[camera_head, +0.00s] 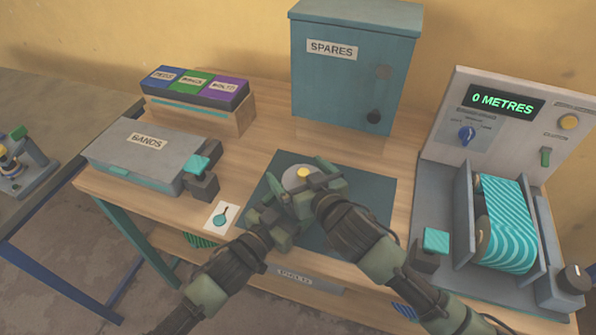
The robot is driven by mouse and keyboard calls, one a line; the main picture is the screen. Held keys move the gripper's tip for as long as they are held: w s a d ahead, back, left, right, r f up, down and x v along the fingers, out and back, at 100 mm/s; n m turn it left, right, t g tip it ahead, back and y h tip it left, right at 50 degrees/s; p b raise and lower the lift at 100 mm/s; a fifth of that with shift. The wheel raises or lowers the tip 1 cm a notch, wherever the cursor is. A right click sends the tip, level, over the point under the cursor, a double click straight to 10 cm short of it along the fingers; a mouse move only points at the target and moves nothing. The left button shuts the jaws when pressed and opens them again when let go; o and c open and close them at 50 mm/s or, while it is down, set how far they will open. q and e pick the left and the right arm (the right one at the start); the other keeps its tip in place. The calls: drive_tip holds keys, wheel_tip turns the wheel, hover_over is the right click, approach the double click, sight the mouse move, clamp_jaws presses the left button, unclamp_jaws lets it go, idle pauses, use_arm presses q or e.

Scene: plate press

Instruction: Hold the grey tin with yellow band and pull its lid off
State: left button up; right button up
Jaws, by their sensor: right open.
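The grey tin (292,177) stands on the dark mat in the middle of the bench. Its round grey top shows, with a yellow spot (303,173) on it that looks like the lid's knob. My grippers hide most of its side, so I cannot make out a band. My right gripper (318,179) is open at the tin's right, its fingers close around the top; I cannot tell whether they touch it. My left gripper (279,212) is at the tin's near left side. Its fingertips are partly hidden, and I cannot tell whether they grip the tin.
The dark mat (365,188) is clear at its right. A grey "BANDS" case (125,150) and a small picture card (221,217) lie left. The "SPARES" cabinet (345,85) stands behind. A machine reading "0 METRES" (500,102), with a striped roll (508,225), stands right.

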drive_tip(key=c, duration=1.4)
drive_tip(key=shift+c, duration=0.2)
drive_tip(key=shift+r, duration=0.25)
drive_tip(key=shift+r, duration=0.9)
drive_tip(key=shift+r, duration=2)
use_arm(q)
drive_tip(key=o, duration=2.1)
